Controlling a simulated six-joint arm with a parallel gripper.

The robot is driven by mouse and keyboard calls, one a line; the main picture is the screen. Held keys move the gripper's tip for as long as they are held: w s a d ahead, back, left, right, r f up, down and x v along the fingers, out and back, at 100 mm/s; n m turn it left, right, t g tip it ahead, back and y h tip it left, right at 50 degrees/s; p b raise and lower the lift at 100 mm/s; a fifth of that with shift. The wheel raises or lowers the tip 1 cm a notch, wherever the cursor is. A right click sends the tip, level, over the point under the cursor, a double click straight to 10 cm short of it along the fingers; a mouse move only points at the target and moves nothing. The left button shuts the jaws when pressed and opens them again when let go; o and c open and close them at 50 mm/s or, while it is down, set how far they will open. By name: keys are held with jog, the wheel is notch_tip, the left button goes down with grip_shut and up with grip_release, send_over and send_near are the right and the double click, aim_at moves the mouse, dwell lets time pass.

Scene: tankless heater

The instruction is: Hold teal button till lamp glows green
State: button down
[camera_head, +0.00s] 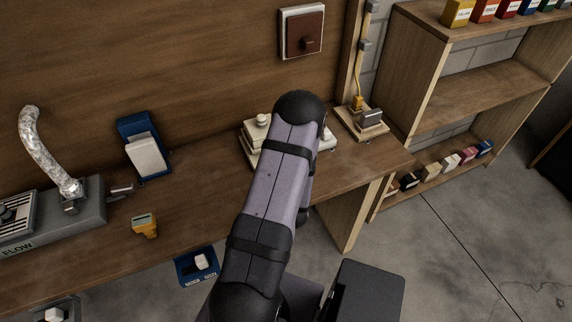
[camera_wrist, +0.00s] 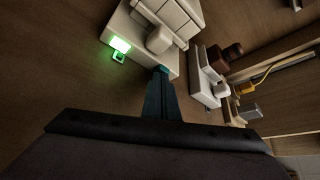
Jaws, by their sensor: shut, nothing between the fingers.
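In the wrist view a lamp (camera_wrist: 119,44) glows bright green on the near left corner of a white unit (camera_wrist: 150,52). A small green-framed square (camera_wrist: 118,57) sits just below the lamp. My gripper (camera_wrist: 160,74) is shut, its dark fingertips against or very close to the unit's near edge; I cannot tell whether they touch. I cannot make out the teal button apart from the dark fingers; it may be hidden behind them. In the head view my arm covers my gripper and much of the white equipment (camera_head: 257,122) on the bench.
The wooden bench (camera_head: 200,160) also holds a blue-backed white device (camera_head: 147,155), a yellow meter (camera_head: 145,225) and a grey flow box (camera_head: 85,215). A board with a yellow plug (camera_head: 357,103) lies right of my arm. Shelves (camera_head: 470,95) stand further right.

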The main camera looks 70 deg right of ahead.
jog(key=shift+s, duration=0.1)
jog(key=shift+s+a, duration=2.05)
jog(key=shift+a, duration=0.1)
jog(key=v, duration=0.5)
jog(key=shift+s+a+r, duration=0.1)
jog(key=shift+a+r, duration=0.05)
jog(key=shift+r, duration=0.05)
jog(key=shift+p+v, duration=0.95)
jog(key=shift+p, duration=0.05)
jog(key=shift+f, duration=0.15)
